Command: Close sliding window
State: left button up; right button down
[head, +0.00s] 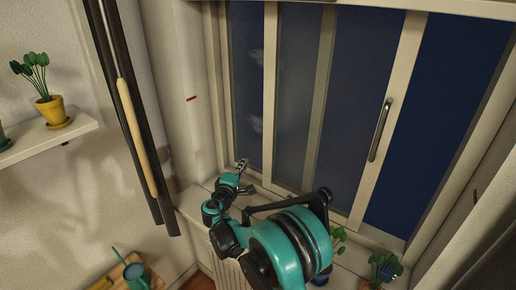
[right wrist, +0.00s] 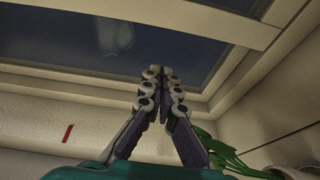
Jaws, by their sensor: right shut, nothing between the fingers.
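The sliding window (head: 343,110) fills the right half of the head view, with pale frames around dark blue panes. A sash with a grey vertical bar handle (head: 379,130) on its right stile stands left of a clear dark blue opening (head: 425,120), which lies between that stile and the right frame. My right gripper (head: 242,164) is shut and empty, low at the left end of the window and well left of the handle. In the right wrist view its fingertips (right wrist: 161,72) are together before the lower window frame. Whether they touch it I cannot tell. My left gripper is not in view.
Potted plants (head: 386,266) stand on the sill at the lower right, near my right arm. A shelf (head: 50,137) with a yellow pot (head: 53,110) is on the left wall. A teal watering can (head: 135,277) is at the bottom left.

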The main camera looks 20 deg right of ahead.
aim_at(298, 165)
jog(key=b+x, duration=0.1)
jog(key=x, duration=0.9)
jog(key=shift+w+a, duration=0.1)
jog(key=shift+w, duration=0.25)
jog(key=s+d, duration=0.2)
jog(key=s, duration=0.1)
jog(key=shift+r+b, duration=0.1)
jog(key=shift+b, duration=0.25)
jog(key=shift+s+d, duration=0.1)
jog(key=shift+s, duration=0.1)
jog(key=s+d, duration=0.3)
jog(key=s, duration=0.1)
jog(key=s+d+b, duration=0.1)
jog(key=s+d, duration=0.6)
jog(key=s, duration=0.2)
jog(key=shift+d+b, duration=0.2)
jog(key=shift+b, duration=0.1)
jog(key=shift+s, duration=0.15)
